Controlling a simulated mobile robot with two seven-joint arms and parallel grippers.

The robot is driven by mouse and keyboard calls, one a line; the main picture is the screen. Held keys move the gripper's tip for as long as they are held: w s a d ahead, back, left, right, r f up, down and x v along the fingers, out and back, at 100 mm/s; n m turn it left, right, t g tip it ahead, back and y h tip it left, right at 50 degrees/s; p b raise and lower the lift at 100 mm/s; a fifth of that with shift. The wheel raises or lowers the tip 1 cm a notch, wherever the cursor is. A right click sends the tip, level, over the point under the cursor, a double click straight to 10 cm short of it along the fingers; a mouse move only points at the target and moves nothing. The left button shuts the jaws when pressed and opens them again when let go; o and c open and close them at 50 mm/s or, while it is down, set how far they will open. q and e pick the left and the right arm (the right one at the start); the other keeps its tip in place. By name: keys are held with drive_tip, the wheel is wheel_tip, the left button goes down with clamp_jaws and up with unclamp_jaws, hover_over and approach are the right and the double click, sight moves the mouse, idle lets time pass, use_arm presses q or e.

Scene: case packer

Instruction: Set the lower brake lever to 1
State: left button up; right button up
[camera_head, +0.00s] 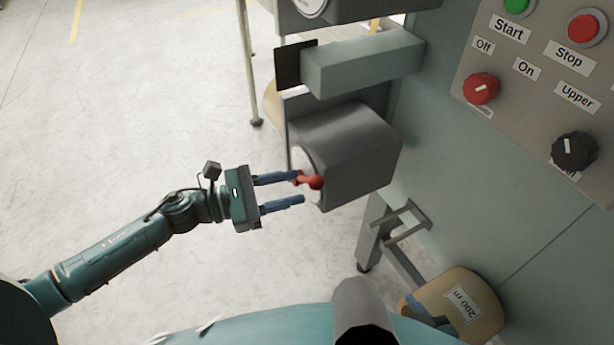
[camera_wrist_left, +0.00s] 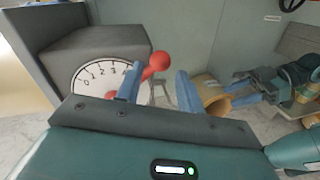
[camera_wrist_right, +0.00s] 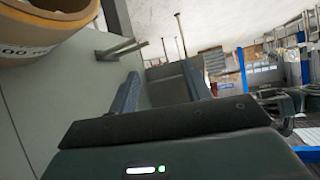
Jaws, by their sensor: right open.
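The lower brake lever (camera_head: 312,182) is red with a round knob, on the round dial of a grey brake box (camera_head: 350,150). In the left wrist view the lever (camera_wrist_left: 160,62) slants up and right from its hub. The white dial (camera_wrist_left: 88,77) shows 0, 1, 2 and 3 along its top left; the rest is partly hidden by a finger. My left gripper (camera_head: 301,187) is open, its fingertips at the lever, one on either side of the knob in its wrist view; contact is unclear. My right gripper (camera_wrist_right: 160,80) is open and empty.
A control panel (camera_head: 540,90) with buttons and knobs is at upper right. A grey-green bar (camera_head: 365,62) juts out above the brake box. A roll labelled 200 m (camera_head: 465,300) sits lower right, close to my right gripper. Floor at left is clear.

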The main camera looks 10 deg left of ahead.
sight(307, 180)
use_arm(q)
drive_tip(key=shift+p+x, duration=0.4)
drive_tip(key=shift+x, duration=1.6)
drive_tip(key=shift+c, duration=0.4)
clamp_jaws()
